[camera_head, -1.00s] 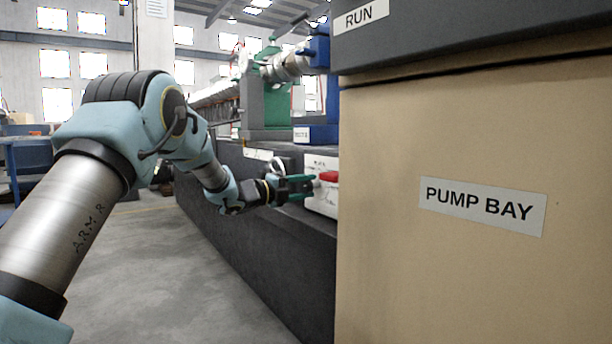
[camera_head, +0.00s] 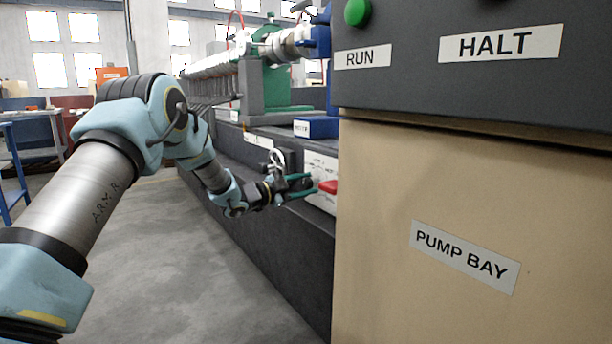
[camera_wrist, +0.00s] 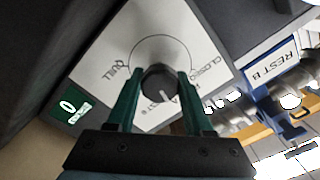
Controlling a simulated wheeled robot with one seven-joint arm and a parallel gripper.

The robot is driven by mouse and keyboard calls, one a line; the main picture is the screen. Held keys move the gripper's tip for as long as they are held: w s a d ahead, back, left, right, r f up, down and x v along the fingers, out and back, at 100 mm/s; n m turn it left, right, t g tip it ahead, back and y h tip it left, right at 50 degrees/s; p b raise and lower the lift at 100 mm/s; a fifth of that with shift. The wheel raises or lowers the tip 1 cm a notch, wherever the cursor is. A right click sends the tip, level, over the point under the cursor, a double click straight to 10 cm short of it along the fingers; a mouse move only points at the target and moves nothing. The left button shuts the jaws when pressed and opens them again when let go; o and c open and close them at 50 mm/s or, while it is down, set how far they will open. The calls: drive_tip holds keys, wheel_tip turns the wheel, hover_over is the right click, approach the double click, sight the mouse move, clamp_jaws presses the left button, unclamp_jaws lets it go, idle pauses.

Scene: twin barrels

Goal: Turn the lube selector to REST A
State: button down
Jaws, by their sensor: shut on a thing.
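The lube selector is a dark round knob (camera_wrist: 159,84) with a pale pointer line, on a white dial plate (camera_wrist: 125,50) in the wrist view. The line points toward the lower edge of the picture, slightly right. The plate reads QUILL at left and CLOSED at right; lettering below the knob is partly hidden, so I cannot tell which mark the line meets. My gripper (camera_wrist: 160,92) has its two green fingers on either side of the knob, shut on it. In the head view my gripper (camera_head: 305,186) is at the white plate (camera_head: 322,168).
A red part (camera_head: 328,187) sits close right of my gripper. The tan PUMP BAY cabinet (camera_head: 400,190) stands in front at right, under a dark panel with a green button (camera_head: 357,12). A REST B sign (camera_wrist: 270,65) is at right. Open floor (camera_head: 170,270) lies left.

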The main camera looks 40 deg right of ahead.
drive_tip(key=shift+n+p, duration=0.9)
drive_tip(key=shift+n, duration=0.2)
drive_tip(key=shift+c, duration=1.5)
unclamp_jaws()
drive_tip(key=a, duration=1.1)
drive_tip(key=shift+w+p, duration=0.3)
drive_tip(key=shift+p, duration=0.15)
